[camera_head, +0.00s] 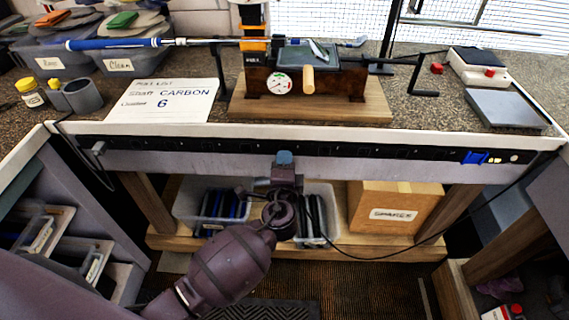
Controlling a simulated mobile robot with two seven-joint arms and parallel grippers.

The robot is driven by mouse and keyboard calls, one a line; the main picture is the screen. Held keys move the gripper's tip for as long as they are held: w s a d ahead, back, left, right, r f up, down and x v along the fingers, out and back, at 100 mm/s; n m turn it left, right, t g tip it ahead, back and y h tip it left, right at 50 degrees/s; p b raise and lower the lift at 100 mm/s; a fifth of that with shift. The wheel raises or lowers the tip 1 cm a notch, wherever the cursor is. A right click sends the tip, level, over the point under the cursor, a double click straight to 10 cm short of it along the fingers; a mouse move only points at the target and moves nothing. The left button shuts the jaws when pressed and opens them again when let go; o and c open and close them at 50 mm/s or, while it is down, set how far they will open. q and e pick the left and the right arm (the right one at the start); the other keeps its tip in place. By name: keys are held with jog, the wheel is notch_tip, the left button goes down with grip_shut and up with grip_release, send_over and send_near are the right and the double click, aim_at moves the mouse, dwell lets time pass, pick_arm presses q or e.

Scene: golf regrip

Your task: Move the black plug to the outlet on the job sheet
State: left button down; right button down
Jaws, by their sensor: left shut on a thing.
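The white job sheet (160,100) lies on the bench top at the left and reads "CARBON" and "6". The black outlet strip (370,152) runs along the bench front; its outlet numbers are too small to read. My left gripper (284,162) is at the strip, near its middle, shut on what seems to be the black plug, which the jaws hide. A black cord (478,206) sags from near this gripper to the right end of the strip. I cannot tell whether the plug is in an outlet. My right gripper is out of view.
A blue plug-like piece (474,157) is at the strip's right end and a grey one (98,148) at its left. A vise (305,80) on a wooden board and a blue-gripped club stand above. Bins and a cardboard box (392,222) sit on the shelf below.

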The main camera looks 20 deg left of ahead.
pick_arm(q)
jog(key=shift+w+a, duration=0.2)
jog(key=shift+w, duration=0.45)
jog(key=c, duration=0.9)
grip_release()
jog(key=shift+o, duration=0.2)
jog(key=v, duration=1)
jog(key=shift+s, duration=0.35)
jog(key=shift+d, duration=0.1)
